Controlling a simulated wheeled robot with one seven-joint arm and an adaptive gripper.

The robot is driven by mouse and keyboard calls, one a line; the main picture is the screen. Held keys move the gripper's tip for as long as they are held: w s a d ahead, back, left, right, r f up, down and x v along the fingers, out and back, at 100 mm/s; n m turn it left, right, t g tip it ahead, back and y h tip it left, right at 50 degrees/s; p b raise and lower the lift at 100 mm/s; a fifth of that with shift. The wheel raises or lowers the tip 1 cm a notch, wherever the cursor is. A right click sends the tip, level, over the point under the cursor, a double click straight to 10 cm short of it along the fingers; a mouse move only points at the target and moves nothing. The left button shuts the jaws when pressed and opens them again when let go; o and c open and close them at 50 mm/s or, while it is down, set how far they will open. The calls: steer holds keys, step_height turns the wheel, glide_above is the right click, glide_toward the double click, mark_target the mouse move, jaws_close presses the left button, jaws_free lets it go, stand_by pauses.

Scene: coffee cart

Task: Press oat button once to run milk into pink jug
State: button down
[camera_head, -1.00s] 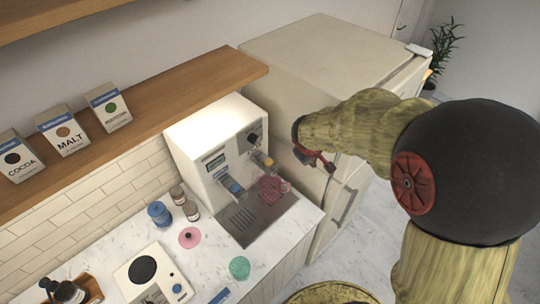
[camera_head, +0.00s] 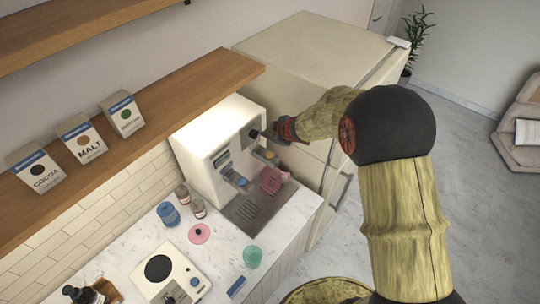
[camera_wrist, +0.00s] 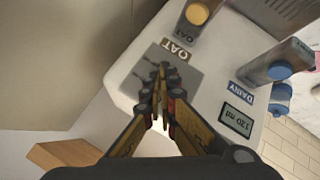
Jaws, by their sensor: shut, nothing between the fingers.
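The white milk machine (camera_head: 213,150) stands on the counter, with a dark knob-like button (camera_head: 254,134) high on its front. The pink jug (camera_head: 270,181) stands on the machine's drip tray, below the yellow-tipped oat spout (camera_head: 268,154). My gripper (camera_head: 272,133) is shut and empty at the machine's upper front, close to that button. In the wrist view my fingertips (camera_wrist: 160,76) are over a grey panel beside the OAT label (camera_wrist: 176,48). They hide whatever is directly behind them, and I cannot tell whether they touch. The yellow spout tip (camera_wrist: 197,13) shows at the top.
The blue-tipped dairy spout (camera_wrist: 280,70) and display (camera_wrist: 237,120) reading 120 ml are beside the oat side. The fridge (camera_head: 310,60) stands close behind my gripper. A green cup (camera_head: 252,256), pink lid (camera_head: 199,233) and blue jar (camera_head: 168,214) stand on the counter.

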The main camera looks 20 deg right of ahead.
steer(key=shift+f, duration=0.1)
steer(key=b, duration=0.8)
glide_above(269, 156)
step_height(269, 156, down, 7)
steer(key=shift+w+f, duration=0.1)
steer(key=shift+f, duration=0.1)
steer(key=shift+f+b, duration=0.4)
steer(key=shift+f, duration=0.2)
steer(key=shift+f, duration=0.1)
stand_by(0.4)
steer(key=shift+f, duration=0.35)
steer(key=shift+f+b, duration=0.55)
steer(key=shift+b, duration=0.05)
stand_by(0.6)
steer(key=shift+r, duration=0.2)
steer(key=shift+r+p, duration=0.8)
steer(key=shift+p, duration=0.25)
steer(key=shift+r, duration=0.1)
